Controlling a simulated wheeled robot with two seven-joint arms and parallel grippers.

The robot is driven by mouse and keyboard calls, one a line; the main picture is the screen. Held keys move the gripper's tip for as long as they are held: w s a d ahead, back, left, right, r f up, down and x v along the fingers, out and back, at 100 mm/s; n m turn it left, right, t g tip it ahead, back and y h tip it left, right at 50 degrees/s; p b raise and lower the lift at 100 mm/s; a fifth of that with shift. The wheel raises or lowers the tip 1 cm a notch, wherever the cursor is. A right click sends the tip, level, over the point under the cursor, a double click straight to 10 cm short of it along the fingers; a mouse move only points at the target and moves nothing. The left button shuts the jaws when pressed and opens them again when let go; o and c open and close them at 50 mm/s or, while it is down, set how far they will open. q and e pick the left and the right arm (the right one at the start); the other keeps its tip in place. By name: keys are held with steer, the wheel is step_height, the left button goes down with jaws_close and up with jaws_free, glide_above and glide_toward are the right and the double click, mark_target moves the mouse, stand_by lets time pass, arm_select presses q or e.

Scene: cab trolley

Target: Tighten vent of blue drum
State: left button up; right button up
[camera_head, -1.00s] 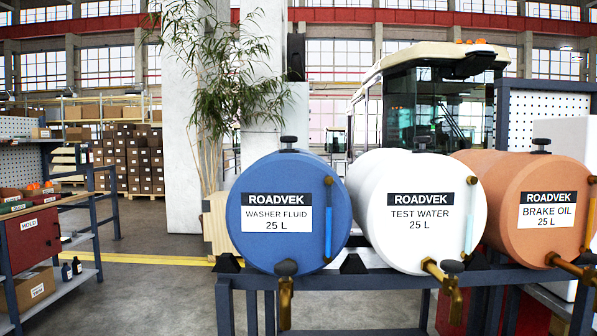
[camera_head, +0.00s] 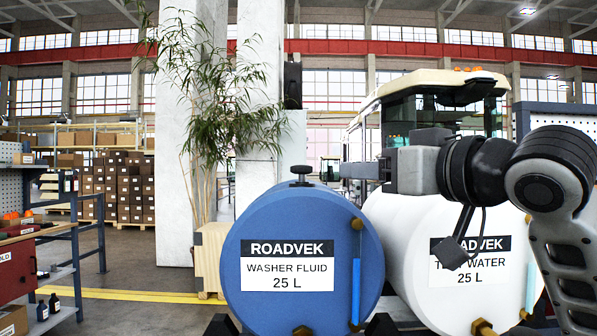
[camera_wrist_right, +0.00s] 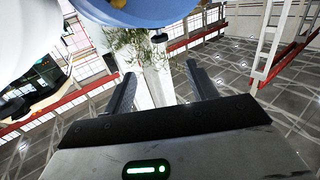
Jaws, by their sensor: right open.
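The blue drum (camera_head: 275,235), labelled washer fluid, lies on its side with its round face toward me. Its vent (camera_head: 301,172) is a small black knob on a short stem, standing upright on top. My right gripper (camera_head: 362,170) is open and empty, to the right of the vent at about its height, apart from it. In the right wrist view the gripper (camera_wrist_right: 161,86) has its two fingers spread. The blue drum (camera_wrist_right: 165,14) fills the top there, with the dark vent knob (camera_wrist_right: 160,38) beyond the gap between the fingers. My left gripper is not in view.
The white test water drum (camera_head: 415,265) stands just right of the blue one, partly hidden by my right arm. A plant (camera_head: 225,120) and pale column (camera_head: 178,150) are behind. A workbench (camera_head: 50,235) is at left. Space above the blue drum is clear.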

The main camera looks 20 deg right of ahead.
steer(key=p, duration=0.2)
glide_toward(308, 169)
steer(key=p+x, duration=0.2)
steer(key=x, duration=0.7)
steer(key=shift+r, duration=0.15)
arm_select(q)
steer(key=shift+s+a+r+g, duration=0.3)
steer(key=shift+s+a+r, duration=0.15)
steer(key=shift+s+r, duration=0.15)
arm_select(e)
steer(key=shift+w, duration=0.35)
steer(key=shift+c, duration=0.4)
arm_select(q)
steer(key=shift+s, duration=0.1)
arm_select(e)
steer(key=shift+a, duration=0.1)
steer(key=c, duration=0.9)
